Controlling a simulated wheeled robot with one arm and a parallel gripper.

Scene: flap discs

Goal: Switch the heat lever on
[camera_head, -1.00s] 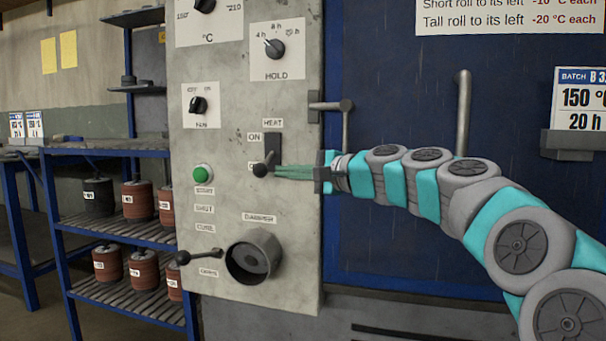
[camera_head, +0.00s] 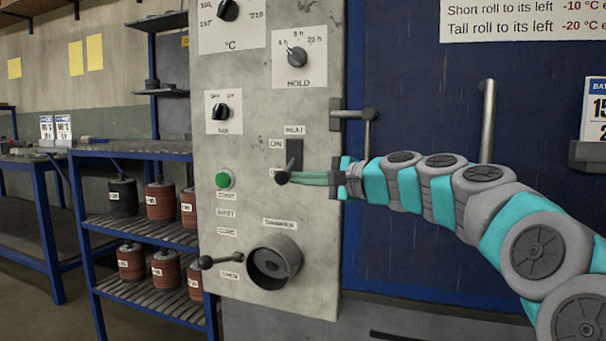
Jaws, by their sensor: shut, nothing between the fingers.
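The heat lever (camera_head: 283,176) is a dark ball-ended handle under the HEAT label on the grey control panel (camera_head: 310,215). Its slot plate (camera_head: 295,154) is dark, with ON marked at the upper left. The lever's ball is down, beside the lower label, which it partly covers. My gripper (camera_head: 292,178) reaches in from the right, its green fingers shut with nothing between them. Its fingertips are at the ball's right side; I cannot tell whether they touch it.
A green button (camera_head: 223,180) is left of the lever. A damper handle (camera_head: 206,262) and round port (camera_head: 274,262) are below. A metal latch handle (camera_head: 369,125) stands out just above my wrist. A shelf with several labelled rolls (camera_head: 160,205) is at the left.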

